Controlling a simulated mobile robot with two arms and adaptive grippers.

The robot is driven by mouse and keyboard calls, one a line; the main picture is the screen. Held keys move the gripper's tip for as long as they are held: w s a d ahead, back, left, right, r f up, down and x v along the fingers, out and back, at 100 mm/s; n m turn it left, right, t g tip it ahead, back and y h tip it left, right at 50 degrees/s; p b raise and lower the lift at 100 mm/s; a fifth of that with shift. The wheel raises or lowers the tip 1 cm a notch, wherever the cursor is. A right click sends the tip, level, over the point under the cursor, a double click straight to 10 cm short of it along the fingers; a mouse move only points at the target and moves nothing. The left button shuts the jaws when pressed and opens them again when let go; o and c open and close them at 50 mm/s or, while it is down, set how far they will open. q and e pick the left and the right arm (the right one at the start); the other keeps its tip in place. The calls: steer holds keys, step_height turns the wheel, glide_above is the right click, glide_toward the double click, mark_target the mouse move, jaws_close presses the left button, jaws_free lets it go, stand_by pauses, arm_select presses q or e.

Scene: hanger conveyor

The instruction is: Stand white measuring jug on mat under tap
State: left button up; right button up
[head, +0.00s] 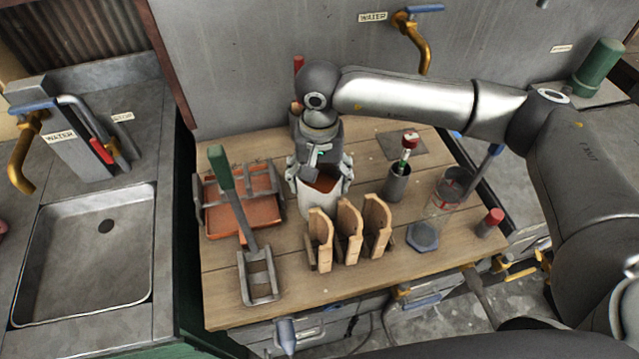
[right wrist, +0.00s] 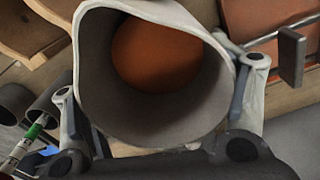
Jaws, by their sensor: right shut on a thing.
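The white measuring jug (head: 309,198) is at the back middle of the wooden table, upright or nearly so, mouth up. My right gripper (head: 320,178) is shut around its sides; I cannot tell whether its base touches the table. In the right wrist view the jug (right wrist: 215,110) shows its wide mouth between the fingers (right wrist: 160,100), with something orange-brown inside. A flat dark grey mat (head: 401,146) lies bare at the table's back right, below the brass tap (head: 420,48) on the wall. The jug is left of the mat. My left gripper is not in view.
Wooden stands (head: 348,228) are in front of the jug. An orange tray (head: 250,215) in a rack is at left. A clear vessel (head: 445,192) stands at right.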

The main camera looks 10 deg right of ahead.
mark_target(319, 187)
steer(key=shift+f+p, duration=0.3)
steer(key=shift+f, duration=1.3)
steer(key=shift+f, duration=0.15)
steer(key=o, duration=2)
steer(key=shift+o, duration=0.2)
